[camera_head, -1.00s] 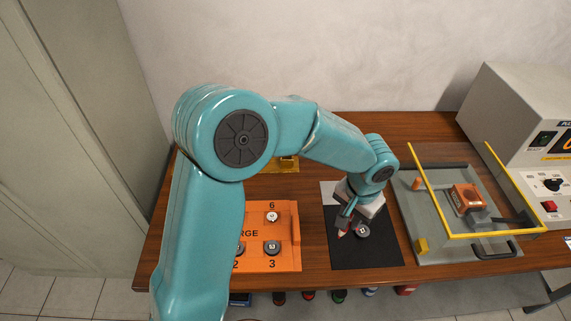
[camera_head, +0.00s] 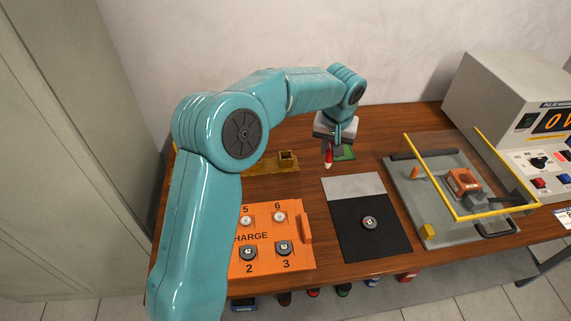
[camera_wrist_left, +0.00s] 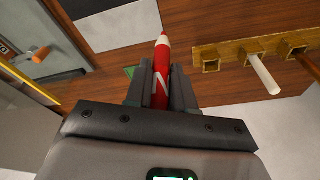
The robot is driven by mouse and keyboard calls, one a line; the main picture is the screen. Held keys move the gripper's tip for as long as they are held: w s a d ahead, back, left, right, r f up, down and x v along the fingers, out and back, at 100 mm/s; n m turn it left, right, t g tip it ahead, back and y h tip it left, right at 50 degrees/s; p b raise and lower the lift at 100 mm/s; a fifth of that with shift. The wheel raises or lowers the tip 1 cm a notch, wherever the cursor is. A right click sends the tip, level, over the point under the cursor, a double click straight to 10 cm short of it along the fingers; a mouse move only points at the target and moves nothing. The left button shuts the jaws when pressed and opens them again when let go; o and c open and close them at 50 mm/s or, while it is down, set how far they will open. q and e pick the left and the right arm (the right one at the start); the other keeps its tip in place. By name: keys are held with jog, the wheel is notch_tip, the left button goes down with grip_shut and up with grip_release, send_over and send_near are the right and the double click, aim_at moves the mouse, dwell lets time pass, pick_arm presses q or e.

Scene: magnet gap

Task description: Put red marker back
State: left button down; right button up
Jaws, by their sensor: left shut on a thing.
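The red marker (camera_wrist_left: 161,72) is held between the fingers of my left gripper (camera_wrist_left: 163,88) in the left wrist view. In the head view the red marker (camera_head: 328,158) hangs tip down below my left gripper (camera_head: 330,146), above the wooden table. In the head view the holder (camera_head: 262,166) is left of the marker, partly hidden by my arm. My right gripper is not in view.
A black and grey mat (camera_head: 372,240) carries a small round puck (camera_head: 369,222). An orange panel (camera_head: 290,262) with several numbered pucks lies at the left. A grey tray with yellow-edged clear guard (camera_head: 425,202) stands right, beside a control box (camera_head: 500,110). A green patch (camera_head: 345,153) lies behind the marker.

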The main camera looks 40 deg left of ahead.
pick_arm(q)
jog(key=w+a+r+n+y, duration=0.1)
jog(key=a+r+n, duration=0.25)
jog(key=a, duration=0.45)
jog(key=a+r+n+y, duration=0.1)
jog(key=a+r+n, duration=0.25)
jog(key=a, duration=0.45)
jog(key=shift+y, duration=0.3)
jog(key=f, duration=0.6)
jog(key=f+b, duration=0.1)
jog(key=f, duration=1.1)
jog(key=shift+a+f+b, duration=0.25)
jog(key=shift+a+b, duration=0.05)
jog(key=shift+a, duration=0.05)
jog(key=shift+w, duration=0.1)
jog(key=shift+f+b, duration=0.25)
jog(key=shift+b, duration=0.1)
jog(key=c, duration=1)
grip_release()
jog(key=shift+o, duration=0.2)
